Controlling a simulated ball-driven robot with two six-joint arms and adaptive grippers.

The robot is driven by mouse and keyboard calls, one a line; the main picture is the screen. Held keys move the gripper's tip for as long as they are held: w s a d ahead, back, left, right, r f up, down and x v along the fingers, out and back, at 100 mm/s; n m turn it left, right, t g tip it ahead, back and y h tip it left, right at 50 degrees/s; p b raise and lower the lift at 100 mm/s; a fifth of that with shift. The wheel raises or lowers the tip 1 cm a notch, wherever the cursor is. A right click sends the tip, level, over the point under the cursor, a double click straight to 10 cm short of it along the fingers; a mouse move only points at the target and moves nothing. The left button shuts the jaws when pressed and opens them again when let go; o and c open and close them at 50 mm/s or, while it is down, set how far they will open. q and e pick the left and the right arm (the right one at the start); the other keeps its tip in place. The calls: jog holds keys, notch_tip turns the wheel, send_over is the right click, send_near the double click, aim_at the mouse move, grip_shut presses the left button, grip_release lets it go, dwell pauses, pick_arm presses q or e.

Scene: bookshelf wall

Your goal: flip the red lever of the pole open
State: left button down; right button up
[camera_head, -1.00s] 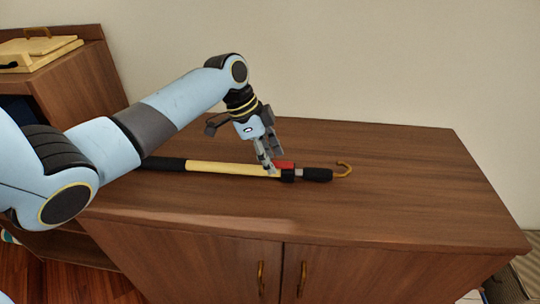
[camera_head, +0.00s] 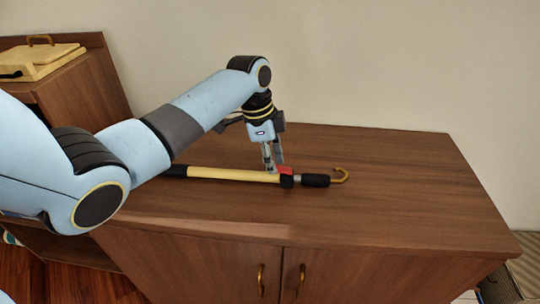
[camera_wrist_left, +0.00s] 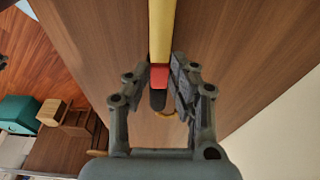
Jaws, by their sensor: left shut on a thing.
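The pole (camera_head: 230,175) lies flat across the cabinet top, with a yellow shaft, a black grip and a hook at its right end. Its red lever (camera_head: 287,170) sits by a black collar near that grip. My left gripper (camera_head: 273,170) points down at the lever and is shut on it. In the left wrist view the red lever (camera_wrist_left: 159,76) shows between the fingertips (camera_wrist_left: 158,82), in line with the yellow shaft (camera_wrist_left: 162,30). The fingers hide part of the lever in the head view. My right gripper is in neither view.
The cabinet top (camera_head: 400,200) is clear around the pole. A pale wall (camera_head: 400,60) stands behind it. Two door handles (camera_head: 261,278) are on the cabinet front.

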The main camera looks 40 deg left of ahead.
aim_at(278, 167)
pick_arm(q)
jog(key=shift+w+d+r+g+y+p, duration=0.2)
jog(key=shift+d+r+g+y+p, duration=0.2)
jog(key=shift+y+p, duration=0.25)
jog(key=shift+w+d+r+g+y+p, duration=0.2)
jog(key=shift+r+g+y+p, duration=0.1)
jog(key=shift+r+y+p, duration=0.25)
jog(key=shift+w+d+g+y+p, duration=0.15)
jog(key=shift+d+g+y+p, duration=0.2)
jog(key=shift+g+y, duration=0.25)
jog(key=shift+w+d+y, duration=0.15)
jog(key=shift+d+y, duration=0.05)
jog(key=shift+y, duration=0.3)
jog(key=shift+w+d+g+y+b, duration=0.35)
jog(key=shift+g+y+b, duration=0.35)
jog(key=shift+y+b, duration=0.3)
jog(key=shift+w+d+r+g+y+b, duration=0.2)
jog(key=shift+d+g+y+b, duration=0.35)
jog(key=shift+y+b, duration=0.6)
jog(key=shift+a+r+h, duration=0.1)
jog(key=shift+h, duration=0.15)
jog(key=c, duration=1.2)
grip_release()
jog(key=shift+o, duration=0.2)
